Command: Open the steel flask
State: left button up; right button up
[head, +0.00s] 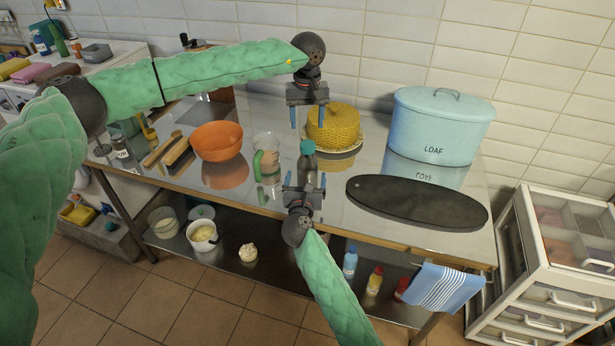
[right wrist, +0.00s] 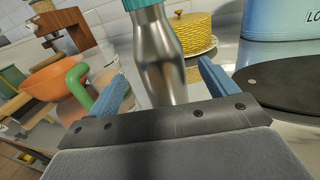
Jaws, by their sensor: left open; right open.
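The steel flask (head: 306,165) stands upright on the steel table, with a teal cap (head: 308,147) on top. Its bare metal body shows large in the right wrist view (right wrist: 162,62), with the cap cut off by the top edge. My left gripper (head: 308,120) is open, pointing down, above the cap and apart from it. My right gripper (head: 305,180) is open on the near side of the flask. In the right wrist view its blue fingers (right wrist: 165,85) stand to either side of the flask body; I cannot tell whether either touches it.
A yellow cake-like dome (head: 334,126) is behind. A dark oval board (head: 418,203) and a blue loaf tin (head: 441,125) are to the right.

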aim_at(308, 144)
jog(key=shift+w+d, duration=0.15)
jog(key=shift+w, duration=1.3)
jog(key=shift+w+d, duration=0.15)
jog(key=shift+w, duration=1.3)
jog(key=shift+c, duration=0.3)
jog(key=c, duration=1.8)
grip_shut()
pick_arm(q)
jog(key=shift+f, duration=0.15)
jog(key=shift+f, duration=3.85)
